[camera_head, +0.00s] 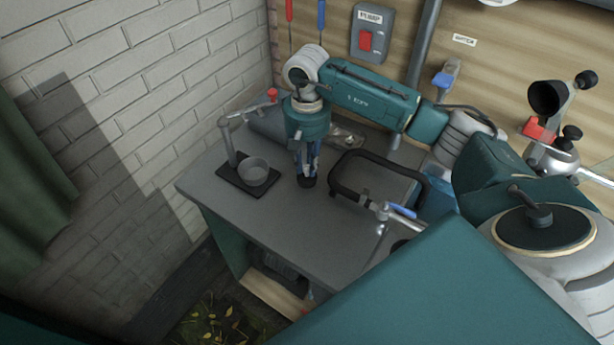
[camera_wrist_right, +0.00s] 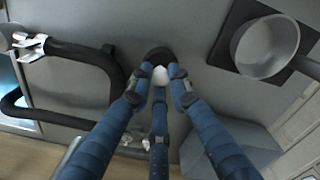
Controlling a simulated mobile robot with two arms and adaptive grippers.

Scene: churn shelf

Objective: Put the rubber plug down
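The rubber plug (camera_head: 308,182) is a small dark round piece at the fingertips of my right gripper (camera_head: 306,172), low over the grey worktop (camera_head: 225,200). In the right wrist view the plug (camera_wrist_right: 159,55) shows as a black disc with a pale part between the blue fingertips (camera_wrist_right: 162,76). The three fingers close in around it. I cannot tell whether its underside touches the worktop. My left gripper is not in view.
A grey cup (camera_head: 254,172) stands on a black mat (camera_head: 232,180) left of the gripper. A black hose loop (camera_head: 345,190) with a blue-handled tap (camera_head: 400,211) lies to the right. Worktop in front of the gripper is clear.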

